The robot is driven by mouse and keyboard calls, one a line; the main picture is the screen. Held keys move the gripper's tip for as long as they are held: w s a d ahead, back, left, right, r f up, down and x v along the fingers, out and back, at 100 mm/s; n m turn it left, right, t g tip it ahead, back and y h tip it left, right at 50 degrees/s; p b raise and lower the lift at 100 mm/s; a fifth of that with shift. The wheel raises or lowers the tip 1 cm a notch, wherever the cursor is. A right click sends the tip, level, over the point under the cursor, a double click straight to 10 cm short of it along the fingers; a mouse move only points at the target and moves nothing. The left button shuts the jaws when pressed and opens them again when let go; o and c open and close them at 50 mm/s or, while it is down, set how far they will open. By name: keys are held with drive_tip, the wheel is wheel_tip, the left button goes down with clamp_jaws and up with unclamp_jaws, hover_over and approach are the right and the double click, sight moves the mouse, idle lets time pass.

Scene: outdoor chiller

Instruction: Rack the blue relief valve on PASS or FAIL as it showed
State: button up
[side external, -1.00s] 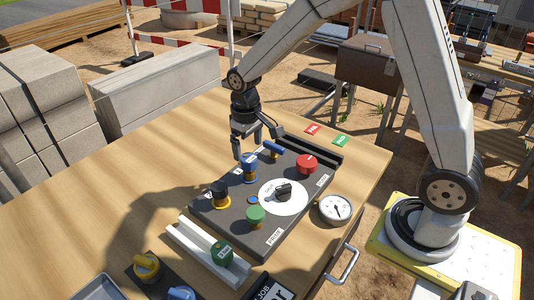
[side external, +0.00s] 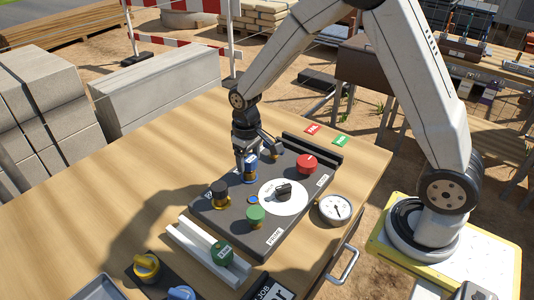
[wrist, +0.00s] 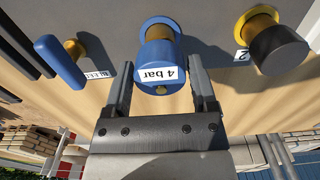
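The blue relief valve (side external: 251,172) stands upright in a port of the dark test board (side external: 233,221). In the wrist view, the blue valve (wrist: 157,52) has a white "4 bar" label. My gripper (wrist: 163,75) is open, with one finger on each side of the valve's near end; contact is unclear. In the side view, my gripper (side external: 247,162) is low over the valve and partly covers it. A red tag (side external: 312,129) and a green tag (side external: 340,141) lie beside a dark channelled rack (side external: 314,150) at the board's back edge; their lettering is too small to read surely.
A black valve (side external: 220,190), a green knob (side external: 256,215), a red knob (side external: 307,163) and a black selector (side external: 284,190) stand on the board. A blue lever (wrist: 60,62) is close to my gripper. A gauge (side external: 335,209) sits at right.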

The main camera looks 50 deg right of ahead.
sight(248, 158)
clamp_jaws()
drive_tip(key=shift+r, duration=0.75)
idle(0.7)
drive_tip(key=shift+r, duration=2.55)
drive_tip(key=shift+c, duration=1.4)
unclamp_jaws()
clamp_jaws()
